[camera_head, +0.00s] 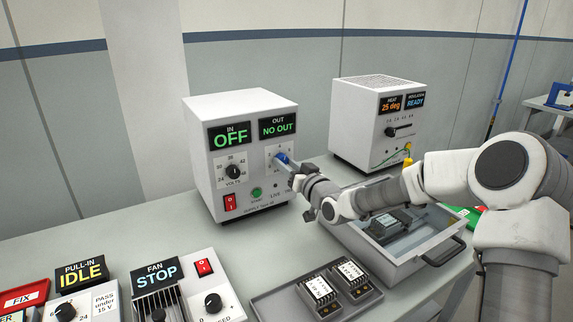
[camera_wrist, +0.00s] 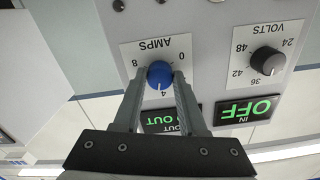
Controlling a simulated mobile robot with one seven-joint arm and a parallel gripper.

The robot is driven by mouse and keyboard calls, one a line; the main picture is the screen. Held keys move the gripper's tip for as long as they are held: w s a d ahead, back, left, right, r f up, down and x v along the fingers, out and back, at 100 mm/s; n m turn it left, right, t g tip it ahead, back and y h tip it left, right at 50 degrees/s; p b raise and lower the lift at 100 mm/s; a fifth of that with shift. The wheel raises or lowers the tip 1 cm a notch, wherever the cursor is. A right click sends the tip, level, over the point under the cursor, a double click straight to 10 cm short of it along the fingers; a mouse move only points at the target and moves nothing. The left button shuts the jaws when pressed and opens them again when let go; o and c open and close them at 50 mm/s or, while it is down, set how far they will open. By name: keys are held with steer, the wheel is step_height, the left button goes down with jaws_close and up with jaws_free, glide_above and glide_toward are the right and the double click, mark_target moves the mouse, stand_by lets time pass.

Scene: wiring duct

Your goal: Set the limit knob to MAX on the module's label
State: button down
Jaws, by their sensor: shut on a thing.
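The power supply (camera_head: 235,120) stands on the bench with a blue AMPS knob (camera_head: 281,157) on its front. In the wrist view the blue knob (camera_wrist: 159,72) sits on a scale marked 0, 4 and 8, seen upside down. Its pointer seems to face the 4. My gripper (camera_head: 290,165) reaches in from the right, and its two fingers (camera_wrist: 160,84) are shut on the blue knob's sides. Modules with printed labels (camera_head: 320,287) lie in a grey tray, and another module (camera_head: 388,222) lies in the open box. Their label text is too small to read.
The supply's VOLTS knob (camera_wrist: 268,61) is beside the AMPS knob. Its displays read OFF and NO OUT. A heat unit (camera_head: 372,125) stands behind my arm. The open metal box (camera_head: 440,238) is below it. A fan unit (camera_head: 208,290) is in front.

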steer(key=m, duration=0.4)
steer(key=shift+m+p, duration=0.3)
steer(key=shift+p, duration=0.05)
steer(key=m, duration=0.4)
steer(key=shift+p, duration=0.3)
steer(key=shift+m, duration=0.3)
steer(key=shift+c, duration=2.3)
jaws_free()
steer(key=shift+s, duration=0.1)
steer(key=p+v, duration=0.2)
steer(key=v, duration=1.5)
steer(key=shift+s+d, duration=0.15)
